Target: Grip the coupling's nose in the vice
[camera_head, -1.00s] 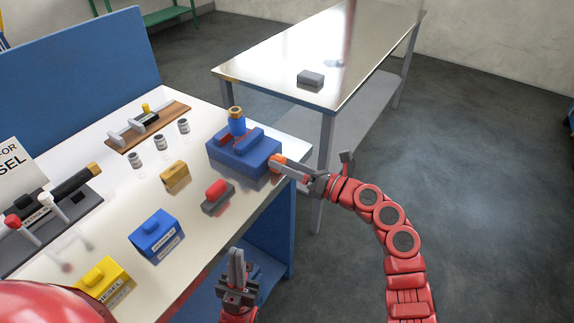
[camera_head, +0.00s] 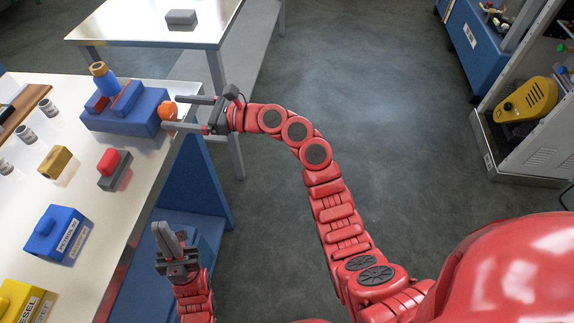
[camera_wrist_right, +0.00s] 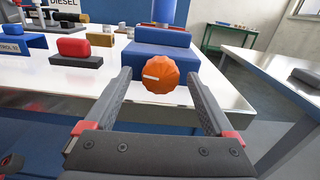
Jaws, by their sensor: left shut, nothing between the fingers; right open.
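The blue vice (camera_head: 122,118) stands at the table's right edge, with a red piece (camera_head: 97,103) by its jaws. The blue coupling (camera_head: 106,85) with a brass-coloured top stands upright at the jaws. Its lower end is hidden, so I cannot tell whether the jaws touch it. It also shows in the right wrist view (camera_wrist_right: 163,12). The orange knob (camera_head: 168,110) sticks out from the vice's near side. My right gripper (camera_head: 172,112) is open, its fingertips on either side of the knob (camera_wrist_right: 160,74); contact is not visible. My left gripper (camera_head: 165,231) is shut and empty beside the table's edge.
A red-topped block (camera_head: 108,161), a brass-coloured block (camera_head: 55,161), a blue box (camera_head: 57,233) and a yellow box (camera_head: 20,302) stand on the white table. A second table with a grey block (camera_head: 181,17) is behind. Open floor lies right of my right arm.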

